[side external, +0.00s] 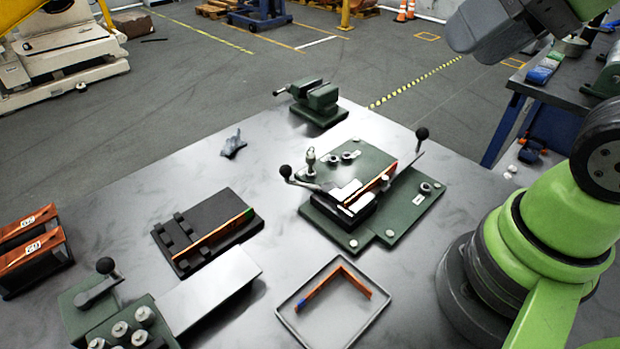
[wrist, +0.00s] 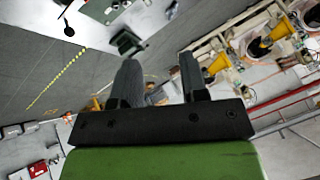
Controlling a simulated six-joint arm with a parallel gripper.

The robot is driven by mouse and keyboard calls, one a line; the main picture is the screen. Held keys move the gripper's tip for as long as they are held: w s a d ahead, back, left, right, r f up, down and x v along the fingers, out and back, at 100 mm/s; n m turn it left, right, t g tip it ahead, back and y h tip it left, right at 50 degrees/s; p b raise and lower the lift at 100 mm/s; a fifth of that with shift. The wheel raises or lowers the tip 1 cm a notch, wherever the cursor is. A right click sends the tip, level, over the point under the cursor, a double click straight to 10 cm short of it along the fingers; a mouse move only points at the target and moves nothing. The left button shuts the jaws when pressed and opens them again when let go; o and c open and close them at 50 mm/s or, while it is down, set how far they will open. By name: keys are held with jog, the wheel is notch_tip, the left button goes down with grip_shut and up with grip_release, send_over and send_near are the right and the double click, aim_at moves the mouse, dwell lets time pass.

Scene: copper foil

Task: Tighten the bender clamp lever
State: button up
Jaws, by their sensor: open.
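The bender (side external: 375,195) is a dark green plate fixture near the middle of the table in the side view. It has two levers with black ball knobs: a left lever (side external: 303,182) reaching left, and a right lever (side external: 413,153) pointing up and right. I cannot tell for certain which one is the clamp lever. A copper strip (side external: 368,188) lies in the bender, beside pale blocks. My gripper (wrist: 155,82) shows in the wrist view with its two dark fingers apart and nothing between them. In the side view its fingers are out of frame, with my arm at upper right, away from the bender.
A green vise (side external: 318,103) stands at the table's far edge. A tray (side external: 290,305) with a bent copper piece (side external: 336,284) lies in front of the bender. A black rack (side external: 180,250) with a copper strip and a lever device (side external: 115,310) stand left. Bare table (side external: 110,205) lies at far left.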

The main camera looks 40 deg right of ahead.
jog(key=shift+w+r, duration=0.15)
jog(key=shift+w, duration=0.1)
jog(key=c, duration=0.7)
jog(key=w+n, duration=0.1)
jog(key=w, duration=0.1)
jog(key=w+r+n+g, duration=0.1)
jog(key=w, duration=0.1)
jog(key=w+r+n+g, duration=0.1)
jog(key=w, duration=0.1)
jog(key=shift+w, duration=0.2)
grip_shut()
jog(key=w+d+f+n+g+y, duration=0.15)
jog(key=w+f+n, duration=0.25)
jog(key=w, duration=0.4)
jog(key=w+d+f+n+g+y, duration=0.1)
jog(key=w+f+n+g, duration=0.25)
jog(key=w, duration=0.45)
jog(key=w+d+f+n+y, duration=0.1)
jog(key=w+f+n, duration=0.2)
jog(key=f, duration=0.6)
jog(key=shift+w+n+g, duration=0.35)
jog(key=shift+w+g, duration=0.05)
jog(key=shift+w, duration=0.1)
jog(key=shift+y, duration=0.25)
